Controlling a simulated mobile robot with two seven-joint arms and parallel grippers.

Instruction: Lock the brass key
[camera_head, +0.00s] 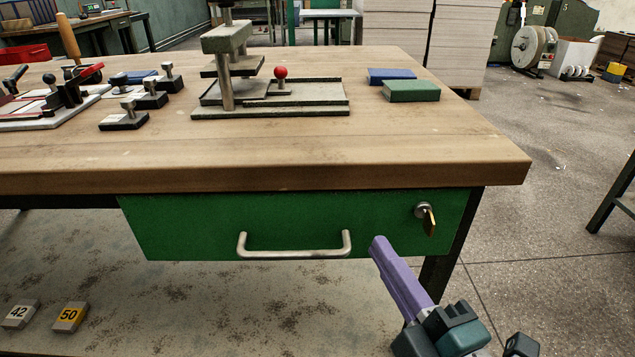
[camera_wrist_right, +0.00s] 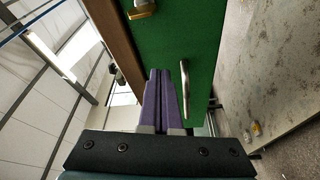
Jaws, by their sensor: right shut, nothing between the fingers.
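The brass key (camera_head: 430,222) sits in the round lock at the right end of the green drawer front (camera_head: 190,225). Its bow points downward and slightly to the right. In the right wrist view the key (camera_wrist_right: 143,8) shows only partly, at the top edge. My right gripper (camera_head: 379,243) has purple fingers shut together with nothing between them. It is below and to the left of the key in the head view, apart from it, near the right end of the drawer handle (camera_head: 295,252). The fingers also show in the wrist view (camera_wrist_right: 160,74). My left gripper is out of view.
The wooden bench top (camera_head: 420,135) overhangs the drawer. A press (camera_head: 227,65), blue and green blocks (camera_head: 411,91) and small fixtures stand on it. Numbered tags (camera_head: 70,316) lie on the shelf below. The floor right of the bench is mostly clear.

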